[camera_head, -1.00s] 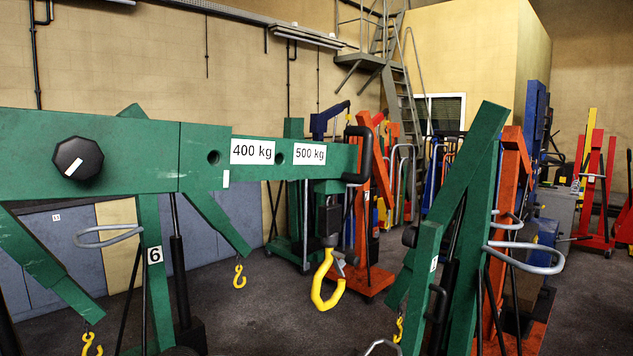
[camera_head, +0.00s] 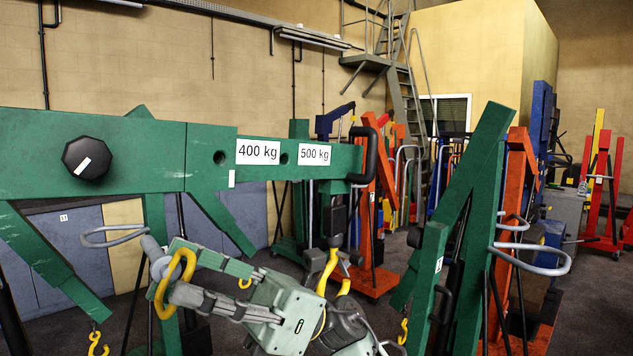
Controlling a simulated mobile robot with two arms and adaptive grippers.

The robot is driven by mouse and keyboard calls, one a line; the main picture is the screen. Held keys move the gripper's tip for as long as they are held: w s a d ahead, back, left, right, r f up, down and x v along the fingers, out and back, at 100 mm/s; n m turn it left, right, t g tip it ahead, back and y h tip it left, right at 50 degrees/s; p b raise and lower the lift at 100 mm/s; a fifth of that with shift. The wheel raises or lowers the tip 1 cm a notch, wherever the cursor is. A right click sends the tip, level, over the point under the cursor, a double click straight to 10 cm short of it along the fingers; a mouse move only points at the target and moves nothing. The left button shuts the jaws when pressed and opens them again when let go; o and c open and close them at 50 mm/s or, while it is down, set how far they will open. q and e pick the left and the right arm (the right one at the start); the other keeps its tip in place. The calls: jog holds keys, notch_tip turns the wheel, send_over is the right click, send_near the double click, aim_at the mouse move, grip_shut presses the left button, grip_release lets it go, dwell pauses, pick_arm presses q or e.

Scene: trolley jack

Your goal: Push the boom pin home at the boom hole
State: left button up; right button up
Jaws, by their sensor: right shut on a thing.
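The green boom (camera_head: 330,158) runs across the left and middle of the view, with two dark round boom holes, one (camera_head: 219,157) left of the 400 kg label and one (camera_head: 284,158) between the labels. My right gripper (camera_head: 182,272), pale green and grey, is below the boom and left of these holes, fingers pointing left. It is shut on what looks like the boom pin, with a yellow ring (camera_head: 187,265) and a grey end (camera_head: 153,250) at the fingertips. The pin is apart from both holes; part of it is hidden by the fingers. My left gripper is not in view.
A black knob (camera_head: 86,158) sits on the boom's left part. A yellow load hook (camera_head: 327,272) hangs below the boom tip, partly hidden behind my right gripper and arm. Another green crane (camera_head: 470,210) stands at the right, an orange one (camera_head: 522,230) behind it.

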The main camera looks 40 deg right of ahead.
jog(key=s+d+r+g+y, duration=0.1)
jog(key=d+r, duration=0.4)
jog(key=d, duration=0.2)
jog(key=s+d+r+n+g+y, duration=0.1)
jog(key=s+d+r, duration=0.1)
jog(key=d+r, duration=0.3)
jog(key=d, duration=0.3)
jog(key=shift+s+g+y, duration=0.25)
jog(key=shift+g+y, duration=0.05)
jog(key=shift+r, duration=0.1)
jog(key=shift+w+a, duration=0.1)
jog(key=shift+w, duration=2.85)
jog(key=shift+b, duration=1.15)
